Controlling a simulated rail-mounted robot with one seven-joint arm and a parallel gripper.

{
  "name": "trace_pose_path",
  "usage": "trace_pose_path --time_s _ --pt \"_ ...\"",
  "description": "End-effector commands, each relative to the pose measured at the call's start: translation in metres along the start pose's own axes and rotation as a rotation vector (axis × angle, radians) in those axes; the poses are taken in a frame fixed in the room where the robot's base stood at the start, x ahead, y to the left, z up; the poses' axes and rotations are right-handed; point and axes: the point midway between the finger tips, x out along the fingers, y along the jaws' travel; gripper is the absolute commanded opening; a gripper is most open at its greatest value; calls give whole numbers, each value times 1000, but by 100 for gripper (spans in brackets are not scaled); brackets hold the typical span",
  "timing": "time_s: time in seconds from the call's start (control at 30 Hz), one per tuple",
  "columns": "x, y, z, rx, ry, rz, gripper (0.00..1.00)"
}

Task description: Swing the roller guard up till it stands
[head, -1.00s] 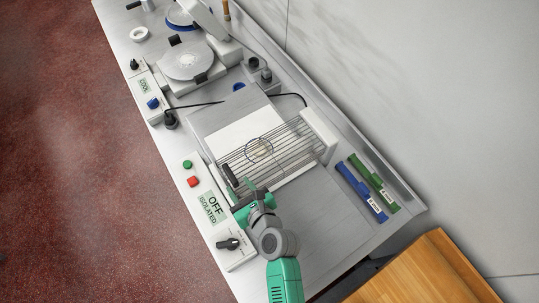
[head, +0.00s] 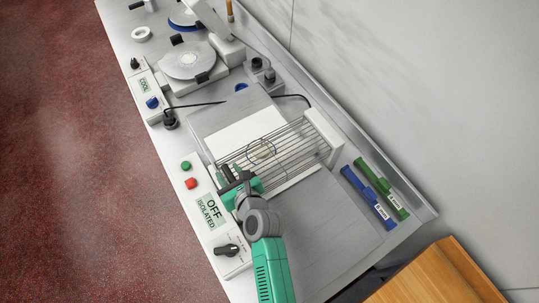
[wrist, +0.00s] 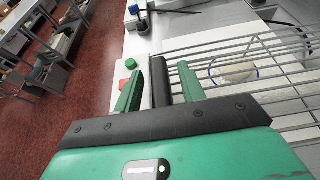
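The roller guard (head: 290,146) is a grille of thin metal bars lying low across the white rollers bed of the machine, with a white housing (head: 323,138) at its right end. Its bars also show at the right of the wrist view (wrist: 268,92). A black handle (head: 226,171) is at the guard's left end. My gripper (head: 240,184) is at that end, beside the handle. I cannot tell whether the handle is held.
The control panel (head: 211,212) reads OFF, ISOLATED, with a green button (head: 186,166), red button (head: 191,183) and black knob (head: 228,250). Blue (head: 369,194) and green (head: 386,188) tools lie to the right. A round-plated machine (head: 192,60) stands behind.

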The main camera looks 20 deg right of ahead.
Motion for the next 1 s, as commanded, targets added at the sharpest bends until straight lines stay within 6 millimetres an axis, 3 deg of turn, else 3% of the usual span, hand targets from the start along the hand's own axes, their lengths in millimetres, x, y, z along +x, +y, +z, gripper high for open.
trace_pose_path --time_s 0.1,0.3,0.47,1.0 --pt "0 0 0 0 0 0 40" --pt "0 0 0 0 0 0 1" --pt "-2 -1 4 6 0 2 0" --pt "-22 -11 52 146 -1 57 0"
